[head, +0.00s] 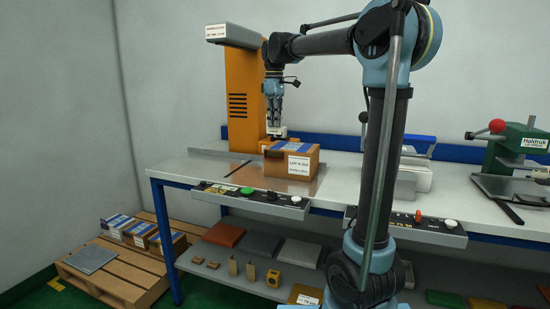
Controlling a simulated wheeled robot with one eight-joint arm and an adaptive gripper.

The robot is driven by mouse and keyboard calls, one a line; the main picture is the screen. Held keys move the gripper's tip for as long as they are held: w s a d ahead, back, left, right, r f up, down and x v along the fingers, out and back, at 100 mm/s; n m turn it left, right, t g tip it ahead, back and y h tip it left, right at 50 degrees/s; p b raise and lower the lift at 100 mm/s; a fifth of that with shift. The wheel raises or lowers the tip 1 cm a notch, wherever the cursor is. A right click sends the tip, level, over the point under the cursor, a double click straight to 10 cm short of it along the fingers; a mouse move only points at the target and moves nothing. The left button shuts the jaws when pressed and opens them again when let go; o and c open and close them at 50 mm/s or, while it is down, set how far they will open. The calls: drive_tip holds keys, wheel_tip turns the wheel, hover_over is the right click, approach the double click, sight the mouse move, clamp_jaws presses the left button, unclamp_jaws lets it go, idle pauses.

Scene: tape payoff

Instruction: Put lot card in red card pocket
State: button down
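My gripper (275,122) points down above the back edge of a cardboard box on the bench. A small pale piece (278,131) shows right at its fingertips. I cannot tell whether this is the lot card, or whether the fingers are shut on it. The box (272,170) has blue tape on top and a white printed label (299,165) on its front. A red flat piece (224,235) lies on the lower shelf. I cannot make out a red card pocket for certain.
An orange machine column (243,85) stands behind the box. Button panels (250,198) line the bench (172,174) front. A green press (515,148) stands at right. A pallet (120,290) with taped boxes is on the floor at left. Small blocks lie on the lower shelf.

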drive_tip(key=f, duration=0.9)
drive_tip(key=shift+w+a+f, duration=0.1)
drive_tip(key=shift+w+f, duration=0.1)
drive_tip(key=shift+w, duration=0.05)
drive_tip(key=shift+f, duration=0.15)
drive_tip(key=shift+s+f, duration=0.2)
